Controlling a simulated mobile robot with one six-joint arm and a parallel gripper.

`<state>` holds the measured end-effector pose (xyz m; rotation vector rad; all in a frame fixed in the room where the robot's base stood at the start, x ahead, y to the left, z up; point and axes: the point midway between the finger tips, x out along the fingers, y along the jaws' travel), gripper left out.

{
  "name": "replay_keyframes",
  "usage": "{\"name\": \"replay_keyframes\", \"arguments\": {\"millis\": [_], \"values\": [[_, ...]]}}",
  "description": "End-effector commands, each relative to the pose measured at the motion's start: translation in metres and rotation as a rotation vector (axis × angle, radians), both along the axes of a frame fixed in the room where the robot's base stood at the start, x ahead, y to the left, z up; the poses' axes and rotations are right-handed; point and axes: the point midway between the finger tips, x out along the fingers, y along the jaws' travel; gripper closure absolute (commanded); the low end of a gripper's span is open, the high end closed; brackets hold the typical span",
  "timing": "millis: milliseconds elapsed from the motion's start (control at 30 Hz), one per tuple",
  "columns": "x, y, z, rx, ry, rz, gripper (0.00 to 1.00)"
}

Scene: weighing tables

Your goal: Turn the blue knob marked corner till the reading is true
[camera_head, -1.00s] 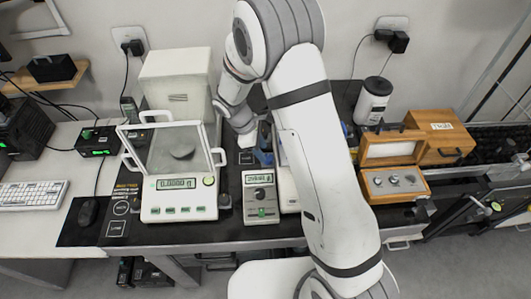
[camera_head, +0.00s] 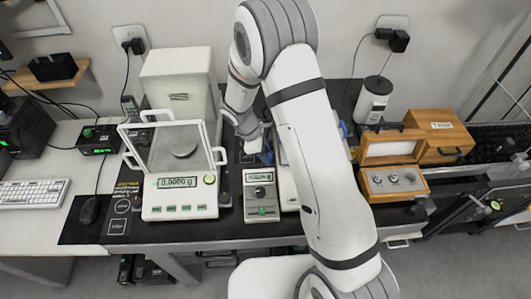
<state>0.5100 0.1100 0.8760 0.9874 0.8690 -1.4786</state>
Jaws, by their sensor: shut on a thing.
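My gripper (camera_head: 257,147) is at the middle of the bench, behind the small grey box with a display (camera_head: 260,178). The fingers and any corner marking are too small to make out. A white weighing device (camera_head: 288,190) is mostly hidden behind my arm, and a bit of blue shows at the arm's right side. The grey box's display is lit, but I cannot read its digits.
A glass-fronted balance (camera_head: 180,208) stands left, its display near 0.0000 g. A wooden weight case (camera_head: 394,184) and a white canister (camera_head: 373,102) stand right. A mouse (camera_head: 89,210) and keyboard (camera_head: 32,193) are far left.

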Motion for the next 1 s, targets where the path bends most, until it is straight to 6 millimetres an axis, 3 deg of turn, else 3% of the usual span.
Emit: {"name": "replay_keyframes", "arguments": {"millis": [300,600,633,700,1000], "values": [[0.0037,-0.0014,-0.0011,0.0,-0.002,-0.245,0.93],[0.003,-0.0014,0.0006,-0.001,0.0,-0.263,0.93],[0.003,-0.0014,0.0007,-0.001,0.0,-0.263,0.68],[0.003,-0.0013,0.0007,-0.001,0.0,-0.263,0.62],[0.0039,0.0004,0.0035,0.0,-0.002,-0.261,0.61]]}}
